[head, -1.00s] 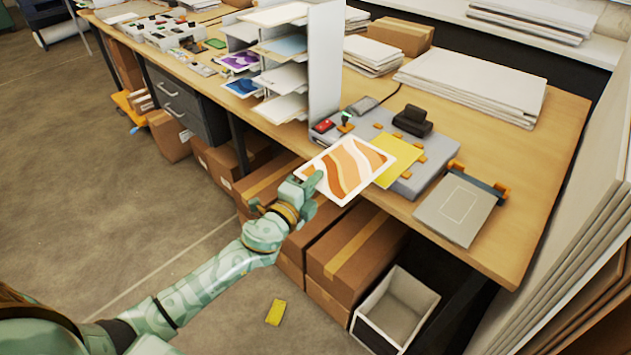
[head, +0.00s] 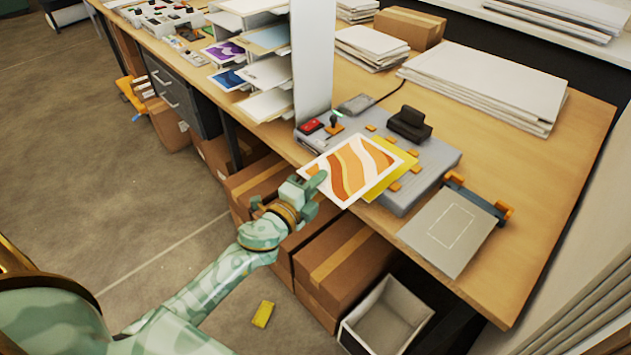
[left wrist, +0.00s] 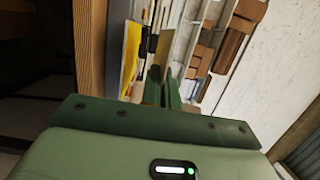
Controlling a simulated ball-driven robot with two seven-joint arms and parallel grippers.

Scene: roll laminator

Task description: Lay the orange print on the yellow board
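The orange print (head: 349,170), a white-bordered sheet with orange and white waves, is held at its near left edge by my left gripper (head: 314,184). The gripper looks shut on it. The print overlaps the left part of the yellow board (head: 399,178) in the head view and hides much of it; whether they touch I cannot tell. The yellow board lies on the grey laminator bed (head: 430,168) among small orange clips. In the left wrist view the gripper fingers (left wrist: 165,88) are seen end on, with a yellow strip (left wrist: 131,55) to their left. My right gripper is not in view.
A black block (head: 409,123) and a red switch (head: 311,127) are on the bed. A grey plate with a dark bar (head: 447,232) lies to the right. A sheet rack (head: 312,60) stands behind left. Boxes and an open bin (head: 388,315) are below the table (head: 560,150).

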